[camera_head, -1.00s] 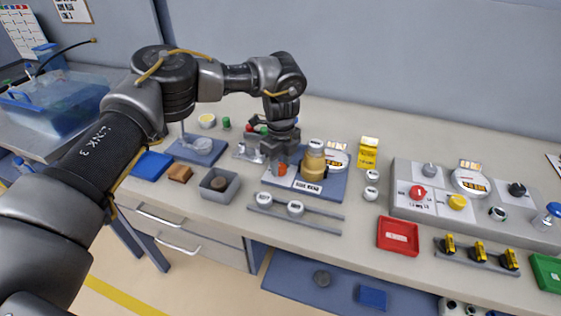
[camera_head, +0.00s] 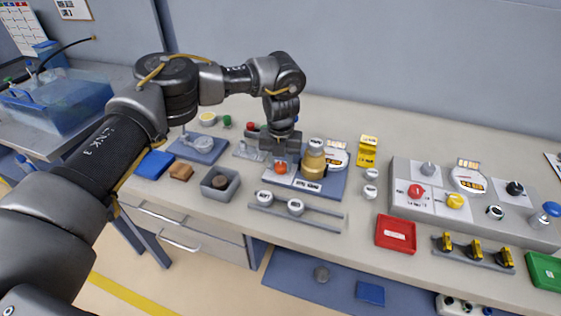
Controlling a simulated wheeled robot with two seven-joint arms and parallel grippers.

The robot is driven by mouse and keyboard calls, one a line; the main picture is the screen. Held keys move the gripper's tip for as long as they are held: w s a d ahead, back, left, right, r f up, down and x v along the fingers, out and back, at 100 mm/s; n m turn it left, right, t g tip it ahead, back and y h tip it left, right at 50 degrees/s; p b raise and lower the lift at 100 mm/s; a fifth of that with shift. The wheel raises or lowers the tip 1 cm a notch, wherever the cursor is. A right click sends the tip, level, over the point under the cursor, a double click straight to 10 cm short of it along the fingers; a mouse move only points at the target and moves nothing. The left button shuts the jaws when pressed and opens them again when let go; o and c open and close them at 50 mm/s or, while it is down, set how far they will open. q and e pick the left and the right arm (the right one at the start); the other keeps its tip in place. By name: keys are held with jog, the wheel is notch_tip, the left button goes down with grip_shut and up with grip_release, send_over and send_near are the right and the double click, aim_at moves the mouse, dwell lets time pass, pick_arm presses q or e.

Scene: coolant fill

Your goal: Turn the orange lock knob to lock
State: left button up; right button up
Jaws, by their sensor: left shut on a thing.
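The orange lock knob (camera_head: 281,168) sits on a blue base plate (camera_head: 333,184), just left of a tan and brass-coloured vessel (camera_head: 313,163). White label plates lie in front of the knob and the vessel. My left gripper (camera_head: 280,160) points down from above and is shut on the orange knob, whose front shows below the fingers. The exact finger contact and the knob's pointer direction are too small to tell. My right gripper is not in view.
A round dial gauge (camera_head: 337,158) stands close behind the vessel. A grey open box (camera_head: 220,184) and a rail with white round caps (camera_head: 295,208) lie in front. A red tray (camera_head: 396,235) and a control panel (camera_head: 472,200) are at right.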

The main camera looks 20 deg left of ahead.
aim_at(281, 165)
pick_arm(q)
jog(key=shift+r+m, duration=0.1)
jog(key=shift+m, duration=2.1)
jog(key=shift+w, duration=0.1)
jog(key=o, duration=1)
jog(key=shift+r, duration=0.3)
notch_tip(281, 165, up, 10)
jog(key=shift+b, duration=0.4)
